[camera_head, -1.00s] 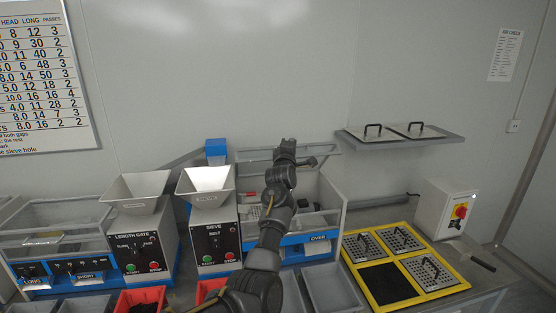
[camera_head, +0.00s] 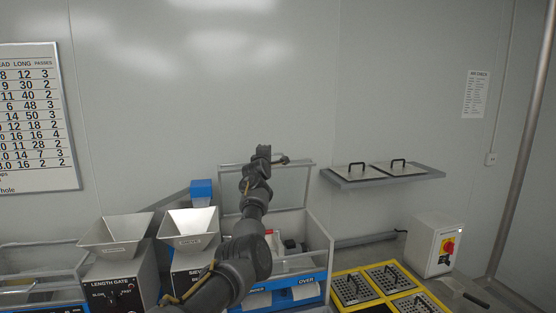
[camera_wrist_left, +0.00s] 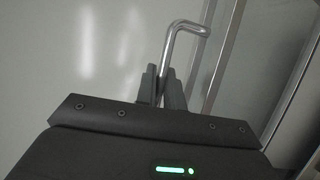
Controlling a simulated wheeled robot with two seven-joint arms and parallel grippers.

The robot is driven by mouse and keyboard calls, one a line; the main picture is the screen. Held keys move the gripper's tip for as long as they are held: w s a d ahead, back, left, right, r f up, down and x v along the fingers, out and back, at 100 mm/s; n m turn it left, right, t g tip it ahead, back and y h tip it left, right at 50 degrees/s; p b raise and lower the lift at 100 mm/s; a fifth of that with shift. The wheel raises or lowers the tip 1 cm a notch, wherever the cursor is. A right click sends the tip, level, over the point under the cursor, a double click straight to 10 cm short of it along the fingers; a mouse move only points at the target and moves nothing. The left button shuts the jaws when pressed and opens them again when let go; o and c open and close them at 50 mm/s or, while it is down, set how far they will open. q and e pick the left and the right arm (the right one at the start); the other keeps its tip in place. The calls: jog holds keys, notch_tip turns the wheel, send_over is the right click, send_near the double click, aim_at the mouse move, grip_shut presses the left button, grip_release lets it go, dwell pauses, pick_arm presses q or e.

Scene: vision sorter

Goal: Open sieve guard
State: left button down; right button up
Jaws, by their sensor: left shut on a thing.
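The sieve guard (camera_head: 292,185) is a clear framed panel at the back of the sieve's box. It stands raised, and the box below it is open at the top. My left gripper (camera_head: 279,160) is at the guard's top edge, shut on its bent metal handle. In the left wrist view the shiny handle (camera_wrist_left: 184,27) runs down between the fingers of my left gripper (camera_wrist_left: 163,85). The guard's frame (camera_wrist_left: 222,60) slants beside it. My left arm hides part of the guard and the sieve's hopper side. My right gripper is not in view.
The sieve hopper (camera_head: 188,228) and length gate hopper (camera_head: 115,232) stand left of the box. A wall shelf (camera_head: 385,175) with two handled plates is to the right. A yellow-framed tray (camera_head: 338,303) and a white switch box (camera_head: 432,245) stand below it.

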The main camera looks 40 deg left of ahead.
pick_arm(q)
jog(key=shift+a, duration=0.1)
jog(key=c, duration=1.8)
grip_release()
jog(key=shift+s, duration=0.1)
jog(key=shift+s+d+f+b, duration=0.2)
jog(key=shift+s+d+b, duration=0.2)
jog(key=shift+b, duration=0.05)
jog(key=shift+b+v, duration=2.1)
jog(key=shift+v, duration=2.7)
jog(key=shift+s+a+r, duration=0.1)
jog(key=shift+r, duration=0.05)
